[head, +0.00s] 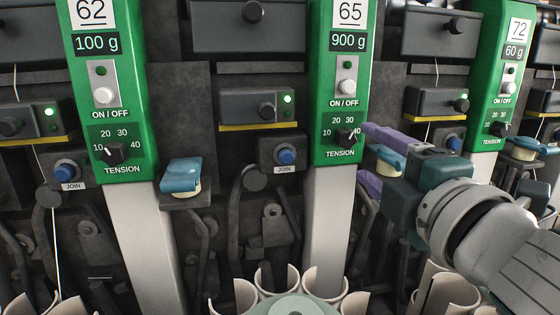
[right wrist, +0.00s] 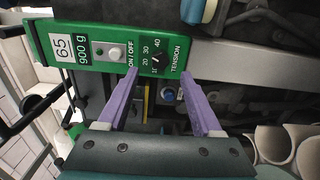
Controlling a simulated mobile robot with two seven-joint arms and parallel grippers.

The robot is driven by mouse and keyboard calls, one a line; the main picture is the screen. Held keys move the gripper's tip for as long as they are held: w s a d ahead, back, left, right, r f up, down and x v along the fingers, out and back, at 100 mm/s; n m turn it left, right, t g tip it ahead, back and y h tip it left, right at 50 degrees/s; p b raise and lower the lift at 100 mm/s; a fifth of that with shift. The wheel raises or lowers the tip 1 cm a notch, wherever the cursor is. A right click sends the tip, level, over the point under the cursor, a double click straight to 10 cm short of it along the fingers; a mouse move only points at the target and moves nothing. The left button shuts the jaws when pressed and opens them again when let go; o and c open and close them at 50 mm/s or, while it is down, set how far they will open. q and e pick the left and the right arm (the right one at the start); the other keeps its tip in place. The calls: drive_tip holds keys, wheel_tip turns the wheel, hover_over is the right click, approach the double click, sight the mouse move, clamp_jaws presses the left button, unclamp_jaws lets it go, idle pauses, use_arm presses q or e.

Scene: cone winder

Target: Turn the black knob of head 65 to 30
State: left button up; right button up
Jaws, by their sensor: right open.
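The black knob of head 65 (head: 345,136) sits on the green panel (head: 338,80) marked 65 and 900 g. Its scale reads 10, 20, 30, 40 above the word TENSION. The knob also shows in the right wrist view (right wrist: 157,58), beyond the gap between the fingertips. My right gripper (head: 364,153) is open and empty, just right of the knob, its purple fingers one above the other. It also shows in the right wrist view (right wrist: 158,76). My left gripper is not in view.
Head 62's panel (head: 104,80) stands left and head 72's panel (head: 503,80) right. A blue JOIN button (head: 286,157) is left of the knob. A blue-topped part (head: 388,158) lies close behind my right fingers. Cream tubes (head: 274,281) stand below.

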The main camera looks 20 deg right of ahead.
drive_tip(key=shift+v, duration=2.1)
